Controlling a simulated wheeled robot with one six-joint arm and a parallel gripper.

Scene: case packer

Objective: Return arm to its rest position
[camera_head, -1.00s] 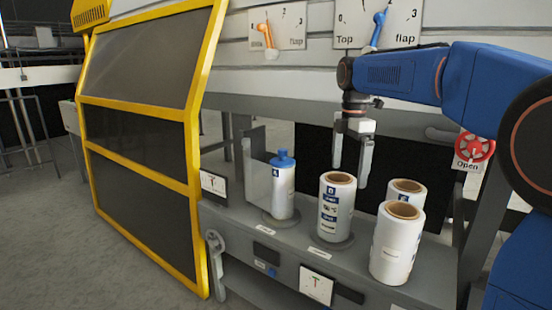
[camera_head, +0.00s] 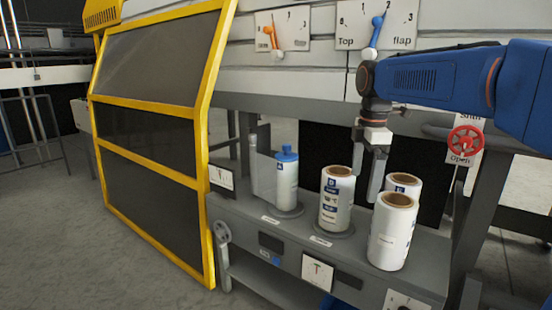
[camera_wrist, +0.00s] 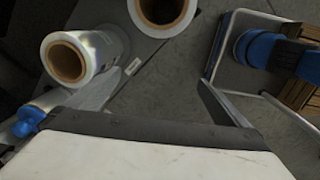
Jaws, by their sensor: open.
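My gripper (camera_head: 368,176) is open and empty. In the head view it hangs fingers down from my blue arm, above and behind the rolls on the grey shelf (camera_head: 283,229). A labelled white roll (camera_head: 337,200) stands on a round base to its left. Two more white rolls stand close together at the right, a front one (camera_head: 391,238) and a rear one (camera_head: 403,184) partly hidden behind it. In the wrist view the two fingers (camera_wrist: 165,97) are spread wide with bare floor between them, and a roll (camera_wrist: 84,58) shows beyond the left finger.
A white bottle with a blue cap (camera_head: 287,180) stands left of the rolls. A yellow-framed guard (camera_head: 197,172) closes the left side. A red handwheel (camera_head: 465,141) is at the right. Dial plates with an orange pointer (camera_head: 273,37) and a blue pointer (camera_head: 375,31) are above.

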